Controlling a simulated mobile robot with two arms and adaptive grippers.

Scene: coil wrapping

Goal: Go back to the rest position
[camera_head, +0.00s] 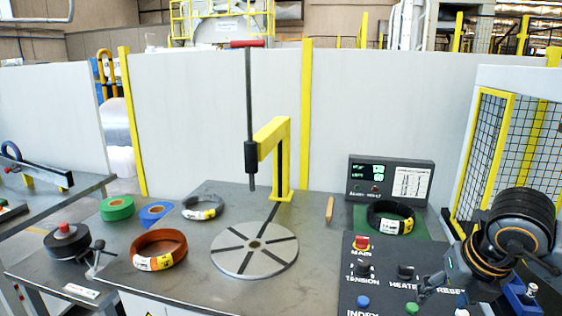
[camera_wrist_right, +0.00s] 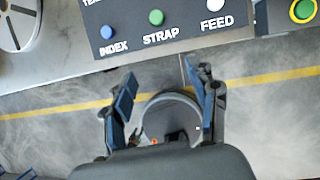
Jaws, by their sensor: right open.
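My right gripper (camera_head: 440,288) hangs in front of the control panel (camera_head: 376,262) at the lower right. It also shows in the right wrist view (camera_wrist_right: 163,90), with its two fingers spread and nothing between them. In that view it is over the floor, beyond the front edge of the panel with the INDEX, STRAP and FEED buttons. My left gripper is not in view. A black coil (camera_head: 390,218) lies on a green mat near the display box.
A yellow post (camera_head: 282,160) with a tall red-handled rod (camera_head: 249,110) stands behind the turntable. The display box (camera_head: 390,180) stands at the back right. Green (camera_head: 117,208) and blue (camera_head: 156,214) rolls sit at the left. A mesh guard (camera_head: 480,130) is at right.

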